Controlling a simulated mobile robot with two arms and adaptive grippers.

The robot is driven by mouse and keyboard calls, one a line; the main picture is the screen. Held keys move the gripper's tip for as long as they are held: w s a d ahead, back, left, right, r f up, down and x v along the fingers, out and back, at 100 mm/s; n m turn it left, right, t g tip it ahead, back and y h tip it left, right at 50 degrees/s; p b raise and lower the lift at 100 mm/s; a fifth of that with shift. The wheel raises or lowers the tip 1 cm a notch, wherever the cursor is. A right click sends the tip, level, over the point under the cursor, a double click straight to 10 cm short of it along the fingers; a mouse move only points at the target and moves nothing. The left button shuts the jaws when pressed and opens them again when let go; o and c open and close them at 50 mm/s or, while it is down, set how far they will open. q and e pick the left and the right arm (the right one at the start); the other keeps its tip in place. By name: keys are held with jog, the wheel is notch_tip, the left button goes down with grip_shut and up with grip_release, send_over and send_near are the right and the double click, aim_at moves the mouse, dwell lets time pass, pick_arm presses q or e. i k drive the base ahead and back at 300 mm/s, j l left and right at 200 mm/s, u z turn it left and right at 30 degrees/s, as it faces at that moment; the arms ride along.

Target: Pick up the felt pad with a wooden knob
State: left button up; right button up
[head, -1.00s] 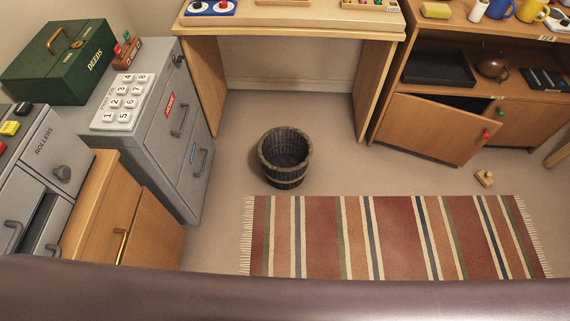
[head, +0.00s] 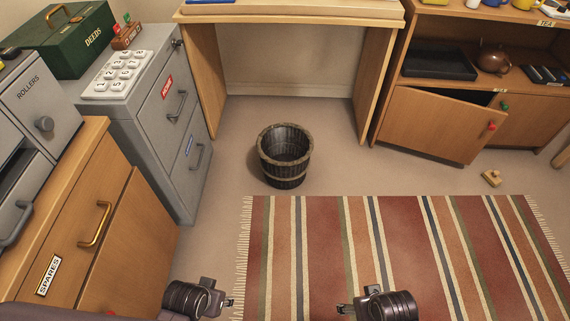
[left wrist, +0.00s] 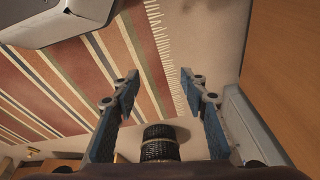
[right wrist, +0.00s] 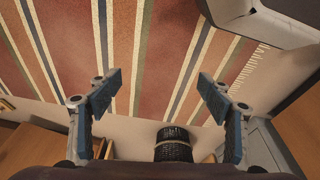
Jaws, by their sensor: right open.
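A small tan felt pad with a wooden knob (head: 491,178) lies on the floor at the right of the head view, between the rug and the low cabinet. It is small there, so its detail is hard to make out. My left gripper (head: 230,302) and my right gripper (head: 342,309) are at the bottom of the head view, well to the left of the pad and nearer me. In the left wrist view the left gripper's fingers (left wrist: 164,92) are apart with nothing between them. In the right wrist view the right gripper's fingers (right wrist: 161,88) are also apart and empty.
A striped rug (head: 405,235) lies in front of me. A dark basket (head: 285,168) stands beyond its left end, before the desk (head: 290,14). Grey and wooden cabinets (head: 150,235) line the left. A low cabinet's door (head: 437,123) hangs ajar near the pad.

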aim_at(493, 177)
jog(key=z, duration=1.6)
